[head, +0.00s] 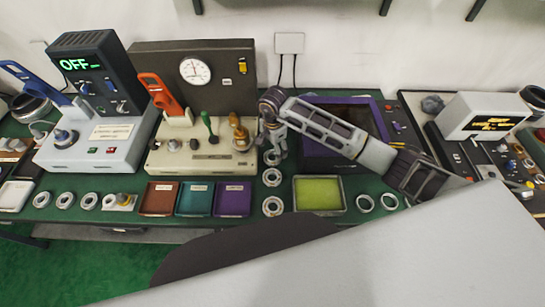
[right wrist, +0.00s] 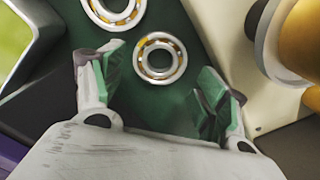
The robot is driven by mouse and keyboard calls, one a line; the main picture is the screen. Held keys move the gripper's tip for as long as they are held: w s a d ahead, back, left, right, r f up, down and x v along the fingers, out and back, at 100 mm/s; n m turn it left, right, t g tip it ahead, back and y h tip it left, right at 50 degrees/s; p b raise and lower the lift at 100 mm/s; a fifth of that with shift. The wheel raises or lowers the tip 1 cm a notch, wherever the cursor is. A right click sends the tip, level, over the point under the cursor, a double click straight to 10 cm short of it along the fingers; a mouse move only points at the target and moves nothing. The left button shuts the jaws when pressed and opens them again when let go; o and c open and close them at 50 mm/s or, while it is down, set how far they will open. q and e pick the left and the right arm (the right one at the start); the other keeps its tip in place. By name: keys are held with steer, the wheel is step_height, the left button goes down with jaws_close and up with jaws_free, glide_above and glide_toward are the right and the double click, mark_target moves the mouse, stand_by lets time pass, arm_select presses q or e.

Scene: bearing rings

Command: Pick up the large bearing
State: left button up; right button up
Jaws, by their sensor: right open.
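Three metallic bearing rings stand in a column on the green mat in the head view: a front one (head: 272,207), a middle one (head: 272,177) and a back one (head: 271,157). The front one looks largest, but it is also nearest. My right gripper (head: 276,143) is open and empty above the back of this column. In the right wrist view its fingers (right wrist: 161,72) spread either side of one ring (right wrist: 139,59), apart from it. Another, larger-looking ring (right wrist: 90,10) is cut by the top edge. My left gripper is not in view.
A yellow-green tray (head: 346,209) stands right of the column. A beige machine (head: 168,160) with levers stands left, its brass handle (right wrist: 300,45) close to my right finger. Small red, teal and purple trays (head: 233,213) line the front. More rings (head: 65,200) lie far left.

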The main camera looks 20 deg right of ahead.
mark_target(274, 154)
steer(key=shift+d+f+p, duration=0.1)
steer(key=shift+f+p, duration=0.25)
steer(key=shift+f, duration=1.5)
